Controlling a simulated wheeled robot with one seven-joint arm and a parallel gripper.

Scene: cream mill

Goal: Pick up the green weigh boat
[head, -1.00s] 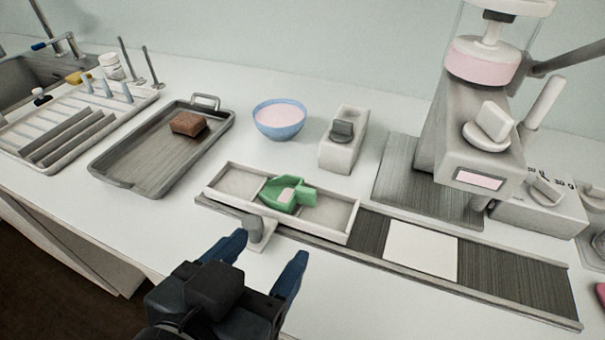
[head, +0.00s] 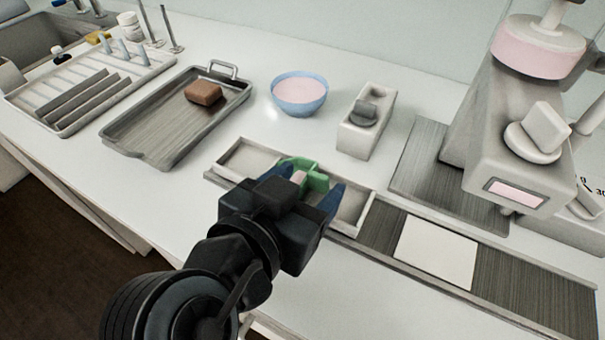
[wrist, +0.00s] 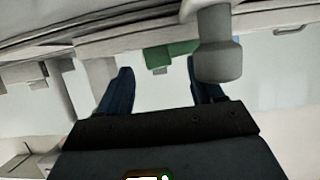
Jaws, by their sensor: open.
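The green weigh boat (head: 318,180) sits in a pale shallow divided tray (head: 236,156), with a pinkish patch on it. My gripper (head: 309,184) is open, its blue fingers on either side of the boat in the head view, and it covers the boat's near part. In the wrist view the boat (wrist: 171,54) shows as a green strip beyond the two fingertips (wrist: 160,66), roughly between them. I cannot tell whether a finger touches it.
A grey knob (wrist: 215,50) stands close by the right finger in the wrist view. Around the tray are a blue bowl (head: 299,94), a small pale block device (head: 366,120), a metal tray (head: 150,133) with a brown block (head: 204,92), and a large press-like machine (head: 510,150).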

